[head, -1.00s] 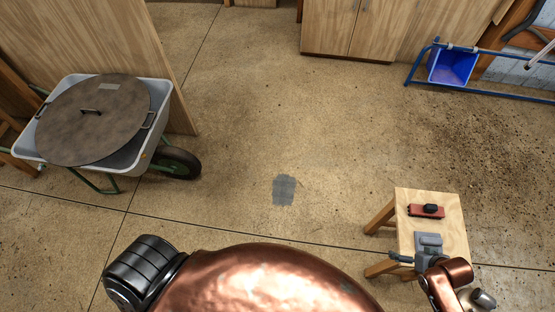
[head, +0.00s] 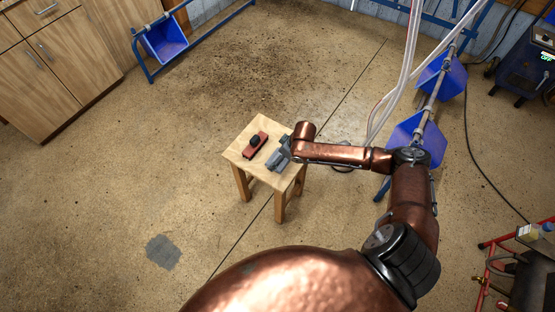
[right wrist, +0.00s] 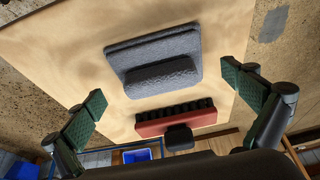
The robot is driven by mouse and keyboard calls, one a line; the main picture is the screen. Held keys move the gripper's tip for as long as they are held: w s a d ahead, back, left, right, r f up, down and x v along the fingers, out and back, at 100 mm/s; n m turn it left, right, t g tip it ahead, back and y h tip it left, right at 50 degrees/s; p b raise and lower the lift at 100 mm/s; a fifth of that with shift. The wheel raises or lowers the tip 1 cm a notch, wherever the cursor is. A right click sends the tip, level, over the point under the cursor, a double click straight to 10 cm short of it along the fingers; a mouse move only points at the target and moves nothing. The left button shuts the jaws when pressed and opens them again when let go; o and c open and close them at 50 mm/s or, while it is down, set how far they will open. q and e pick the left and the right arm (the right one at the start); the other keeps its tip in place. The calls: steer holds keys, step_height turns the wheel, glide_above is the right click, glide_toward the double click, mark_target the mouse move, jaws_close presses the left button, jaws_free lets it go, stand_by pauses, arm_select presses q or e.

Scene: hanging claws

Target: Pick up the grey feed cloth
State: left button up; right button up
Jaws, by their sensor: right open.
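The grey feed cloth (right wrist: 160,58) lies folded in thick layers on the wooden top of a small stool (right wrist: 60,60). In the head view the cloth (head: 276,162) is small and partly covered by my right gripper (head: 285,151). In the right wrist view my right gripper (right wrist: 166,88) is open, with one green-padded finger towards each side of the cloth and nothing held between them. How high the fingers are above the stool top is hard to tell. My left gripper is out of view.
A red brush (head: 256,146) with a black knob lies beside the cloth on the stool; it also shows in the right wrist view (right wrist: 176,122). Blue bins (head: 418,137) on a rail stand right of the stool. The floor left of the stool is open, with a flat grey patch (head: 163,251).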

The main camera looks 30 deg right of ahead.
steer(key=shift+w+a+f, duration=0.1)
steer(key=shift+w+f, duration=0.1)
steer(key=shift+f, duration=0.35)
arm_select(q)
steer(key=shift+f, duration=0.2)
arm_select(e)
steer(key=shift+r, duration=0.1)
steer(key=shift+c, duration=0.4)
steer(key=c, duration=1.2)
steer(key=shift+o, duration=0.2)
steer(key=shift+r, duration=0.15)
steer(key=shift+r, duration=0.25)
step_height(320, 180, up, 2)
steer(key=shift+r+p, duration=0.2)
steer(key=shift+p, duration=0.55)
arm_select(q)
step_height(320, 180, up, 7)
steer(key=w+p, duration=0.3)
steer(key=p, duration=0.2)
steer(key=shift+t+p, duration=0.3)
arm_select(e)
steer(key=s+a+r, duration=0.4)
steer(key=s+r, duration=0.6)
steer(key=s, duration=0.3)
steer(key=shift+s, duration=0.25)
